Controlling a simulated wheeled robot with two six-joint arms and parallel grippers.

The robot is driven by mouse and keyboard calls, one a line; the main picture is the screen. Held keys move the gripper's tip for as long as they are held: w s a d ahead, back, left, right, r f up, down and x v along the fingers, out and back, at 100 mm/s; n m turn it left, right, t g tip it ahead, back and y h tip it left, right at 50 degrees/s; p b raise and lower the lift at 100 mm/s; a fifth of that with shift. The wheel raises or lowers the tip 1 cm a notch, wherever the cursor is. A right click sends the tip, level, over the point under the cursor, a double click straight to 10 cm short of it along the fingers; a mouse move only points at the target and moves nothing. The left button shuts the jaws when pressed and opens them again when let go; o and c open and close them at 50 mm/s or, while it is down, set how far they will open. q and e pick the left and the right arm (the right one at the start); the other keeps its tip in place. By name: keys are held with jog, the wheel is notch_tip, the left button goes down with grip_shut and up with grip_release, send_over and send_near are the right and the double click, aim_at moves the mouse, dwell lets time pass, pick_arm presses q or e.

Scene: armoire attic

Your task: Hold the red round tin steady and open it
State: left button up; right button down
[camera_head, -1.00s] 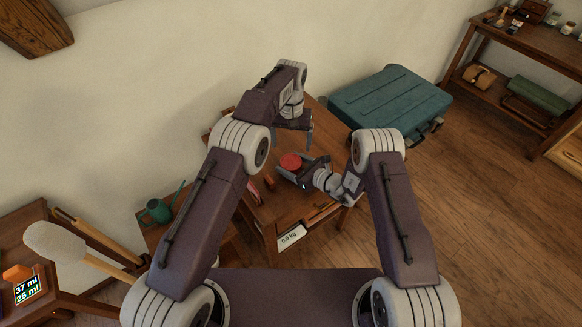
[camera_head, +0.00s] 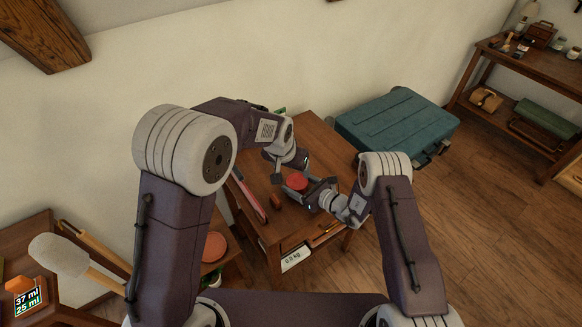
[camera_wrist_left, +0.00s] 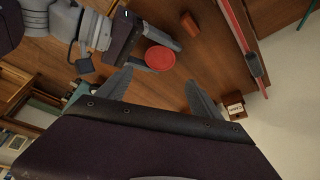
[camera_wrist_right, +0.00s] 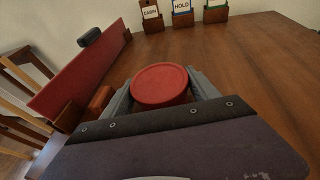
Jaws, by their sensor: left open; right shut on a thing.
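The red round tin (camera_head: 297,182) sits on the small wooden table (camera_head: 318,140). My right gripper (camera_head: 304,188) is shut on it from the right. In the right wrist view the tin (camera_wrist_right: 160,85) lies between the two grey fingers, its flat red top facing up. My left gripper (camera_head: 290,169) is open and empty, close to the tin on its far side. In the left wrist view its spread fingers (camera_wrist_left: 158,92) point toward the tin (camera_wrist_left: 160,58), which is apart from them.
A small reddish-brown block (camera_head: 277,201) and a long red bar (camera_head: 250,195) lie left of the tin. Several card holders (camera_wrist_right: 183,14) stand at the table's edge. A teal suitcase (camera_head: 395,122) stands right of the table. The far right of the tabletop is clear.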

aim_at(297, 181)
pick_arm(q)
jog(key=x, duration=1.2)
jog(key=c, duration=1.2)
jog(key=shift+r, duration=0.65)
pick_arm(e)
jog(key=shift+f, duration=0.15)
pick_arm(q)
jog(key=shift+r, duration=0.2)
grip_shut()
jog(key=shift+r, duration=0.15)
jog(key=shift+r+y, duration=0.35)
jog(key=shift+y, duration=0.45)
